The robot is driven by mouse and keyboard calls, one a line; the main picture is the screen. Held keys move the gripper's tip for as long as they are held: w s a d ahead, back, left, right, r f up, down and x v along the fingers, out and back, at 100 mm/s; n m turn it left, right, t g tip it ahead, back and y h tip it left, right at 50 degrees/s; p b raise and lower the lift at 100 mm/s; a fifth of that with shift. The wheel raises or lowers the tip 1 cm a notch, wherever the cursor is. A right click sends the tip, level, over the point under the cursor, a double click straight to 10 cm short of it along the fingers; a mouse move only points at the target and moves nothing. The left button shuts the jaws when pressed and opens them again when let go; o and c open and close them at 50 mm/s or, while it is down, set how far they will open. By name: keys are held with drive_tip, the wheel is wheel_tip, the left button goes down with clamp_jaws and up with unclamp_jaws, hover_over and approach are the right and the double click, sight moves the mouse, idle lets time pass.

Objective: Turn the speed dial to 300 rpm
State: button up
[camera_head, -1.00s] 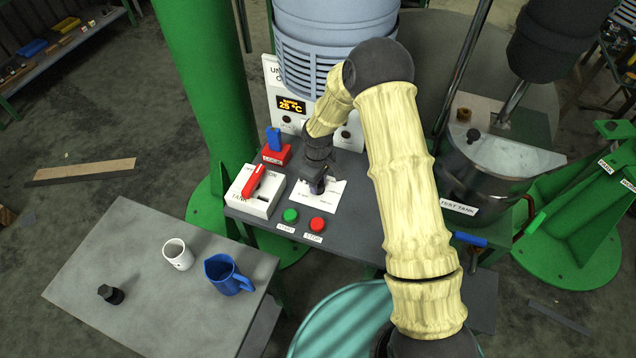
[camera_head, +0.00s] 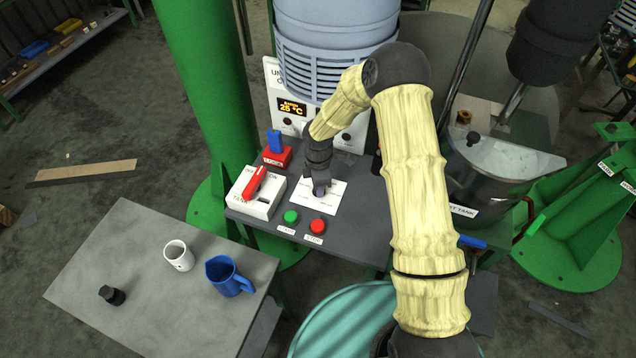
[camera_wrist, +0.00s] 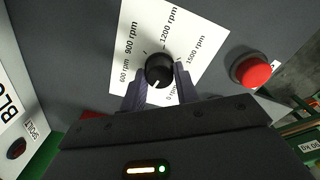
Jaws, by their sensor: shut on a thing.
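The speed dial (camera_wrist: 158,69) is a round black knob on a white scale plate (camera_wrist: 193,38) in the wrist view. Labels for 600, 900, 1200 and 1500 rpm show around it, and 0 rpm shows partly by the right finger. No 300 rpm label can be read; the gripper covers that side of the plate. A short white mark on the knob points toward the lower edge of the view, slightly left. My gripper (camera_wrist: 160,77) is shut on the dial, one finger on each side. In the head view my gripper (camera_head: 320,186) hides most of the dial.
A red button (camera_head: 317,226) and a green button (camera_head: 291,216) sit just in front of the plate. A red-handled switch box (camera_head: 267,200) stands left of it. A side table (camera_head: 130,250) holds a white mug, a blue jug and a black part.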

drive_tip(key=shift+w+d+r+n, duration=0.1)
drive_tip(key=shift+n, duration=0.2)
drive_tip(key=o, duration=1)
wheel_tip(320, 180, up, 17)
drive_tip(key=shift+r+b, duration=0.2)
drive_tip(key=shift+b, duration=0.9)
